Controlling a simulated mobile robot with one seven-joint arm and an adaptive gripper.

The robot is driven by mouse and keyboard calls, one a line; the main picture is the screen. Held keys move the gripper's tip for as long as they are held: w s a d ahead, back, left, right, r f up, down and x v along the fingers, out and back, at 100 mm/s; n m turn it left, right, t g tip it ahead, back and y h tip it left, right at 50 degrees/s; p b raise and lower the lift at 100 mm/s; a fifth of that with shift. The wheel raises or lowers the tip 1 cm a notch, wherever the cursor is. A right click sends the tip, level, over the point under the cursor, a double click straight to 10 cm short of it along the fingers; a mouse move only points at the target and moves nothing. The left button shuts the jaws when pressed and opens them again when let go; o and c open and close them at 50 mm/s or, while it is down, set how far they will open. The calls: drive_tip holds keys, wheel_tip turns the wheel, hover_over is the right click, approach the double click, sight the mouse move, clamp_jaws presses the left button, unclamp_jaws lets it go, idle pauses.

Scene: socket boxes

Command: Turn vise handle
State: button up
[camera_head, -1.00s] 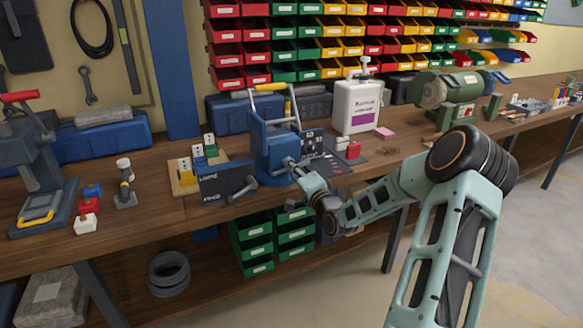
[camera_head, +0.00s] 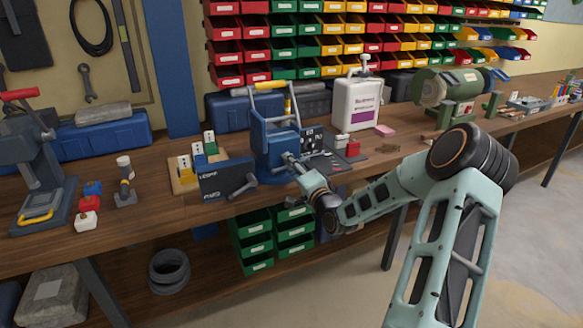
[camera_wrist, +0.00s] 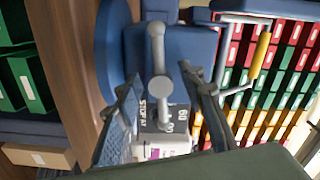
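The blue vise (camera_head: 272,150) stands at the front of the workbench, left of the white jug. Its grey handle (camera_wrist: 157,50) shows in the wrist view as a bar with rounded ends, with the round screw end at its middle. My gripper (camera_head: 292,163) is in front of the vise, close to the handle. In the wrist view its two fingers (camera_wrist: 163,80) are spread to either side of the handle, with visible gaps. Part of the bar lies between them. In the head view the handle is small and partly hidden by my gripper.
A dark lettered board (camera_head: 225,181) stands left of the vise. A dark panel (camera_head: 312,138) and red blocks (camera_head: 352,147) are to its right. The white jug (camera_head: 356,103) stands behind. Green bins (camera_head: 273,240) are below the bench.

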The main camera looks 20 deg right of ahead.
drive_tip(key=s, duration=1.2)
drive_tip(key=shift+d, duration=0.2)
drive_tip(key=shift+w, duration=0.1)
